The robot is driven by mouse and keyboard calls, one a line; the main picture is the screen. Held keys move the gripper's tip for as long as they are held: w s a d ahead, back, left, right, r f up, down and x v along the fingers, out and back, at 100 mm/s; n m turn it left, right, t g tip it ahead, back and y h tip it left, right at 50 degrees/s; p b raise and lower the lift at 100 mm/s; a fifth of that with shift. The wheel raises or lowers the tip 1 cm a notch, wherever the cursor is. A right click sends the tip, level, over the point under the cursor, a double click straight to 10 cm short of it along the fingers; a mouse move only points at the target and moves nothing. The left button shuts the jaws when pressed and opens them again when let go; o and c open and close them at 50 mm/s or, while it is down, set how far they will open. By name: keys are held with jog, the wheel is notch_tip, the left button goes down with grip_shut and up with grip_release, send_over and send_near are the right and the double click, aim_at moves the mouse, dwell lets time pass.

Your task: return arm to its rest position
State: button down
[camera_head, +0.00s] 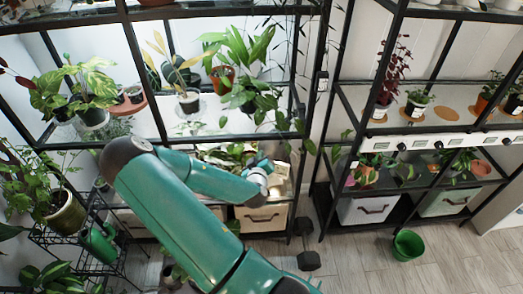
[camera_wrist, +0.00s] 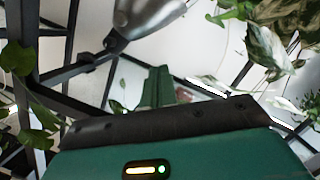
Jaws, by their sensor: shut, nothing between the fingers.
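My green arm (camera_head: 185,215) rises from the bottom of the head view, bends at a dark elbow, and its forearm reaches right. My gripper (camera_head: 265,168) is at the forearm's end, in front of the middle plant shelf, small and partly hidden by the wrist. It is shut with nothing in it. Leafy plants (camera_head: 232,155) are just behind it; I cannot tell whether it touches any. The wrist view shows green and black parts of my own body close up, and the fingers are not clear there.
A black plant rack (camera_head: 325,110) holds several potted plants. A beige storage box (camera_head: 262,219) stands below the gripper. A wire stand (camera_head: 75,240) with plants is at left. A dark dumbbell-like object (camera_head: 308,259) and a green pot (camera_head: 407,245) are on the floor. The floor at right is mostly clear.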

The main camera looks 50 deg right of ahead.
jog(key=shift+v, duration=0.9)
jog(key=shift+a, duration=0.1)
